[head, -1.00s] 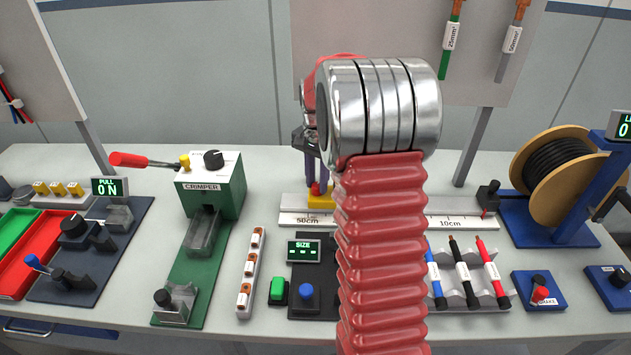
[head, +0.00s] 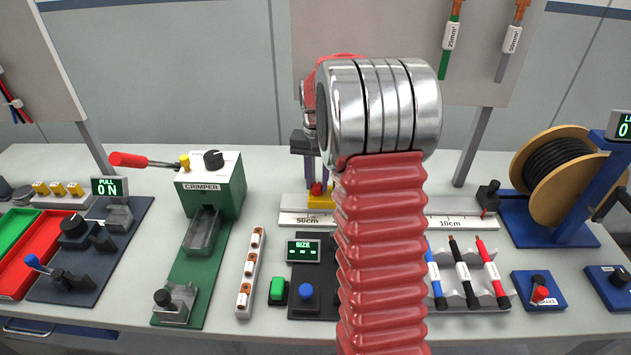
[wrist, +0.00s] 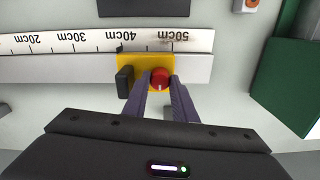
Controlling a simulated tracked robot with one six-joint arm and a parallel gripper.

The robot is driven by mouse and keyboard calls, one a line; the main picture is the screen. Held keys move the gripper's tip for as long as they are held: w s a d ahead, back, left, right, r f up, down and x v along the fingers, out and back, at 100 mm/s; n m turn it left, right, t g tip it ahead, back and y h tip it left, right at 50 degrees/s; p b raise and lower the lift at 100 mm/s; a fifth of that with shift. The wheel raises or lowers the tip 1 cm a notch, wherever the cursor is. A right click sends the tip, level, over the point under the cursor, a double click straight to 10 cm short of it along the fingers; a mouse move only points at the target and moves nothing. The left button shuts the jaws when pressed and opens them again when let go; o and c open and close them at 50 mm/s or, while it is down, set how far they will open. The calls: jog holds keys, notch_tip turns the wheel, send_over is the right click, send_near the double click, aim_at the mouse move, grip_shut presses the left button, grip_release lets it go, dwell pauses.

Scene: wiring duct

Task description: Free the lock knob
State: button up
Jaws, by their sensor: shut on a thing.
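The lock knob (wrist: 160,79) is a round red knob with a small white mark, on a yellow sliding block (wrist: 132,68) that sits on the white ruler rail (wrist: 60,68) near the 50cm mark. In the head view the red knob (head: 317,189) shows just below my fingertips, on the yellow block (head: 322,201). My gripper (wrist: 161,84) is shut on the lock knob, one purple finger on each side. The white mark points toward my palm in the wrist view. A black handle (wrist: 124,79) stands beside the knob. My arm hides part of the rail in the head view.
The green crimper (head: 212,190) stands left of the rail, the cable spool (head: 553,170) to the right. In front are a SIZE display (head: 304,251), a blue button (head: 306,292) and a rack of cables (head: 465,270).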

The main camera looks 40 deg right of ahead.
aim_at(317, 184)
jog(key=shift+w+d+r, duration=0.1)
jog(key=shift+w+r, duration=0.05)
jog(key=o, duration=1)
jog(key=shift+o, duration=0.2)
notch_tip(317, 184, up, 14)
jog(key=shift+f, duration=0.25)
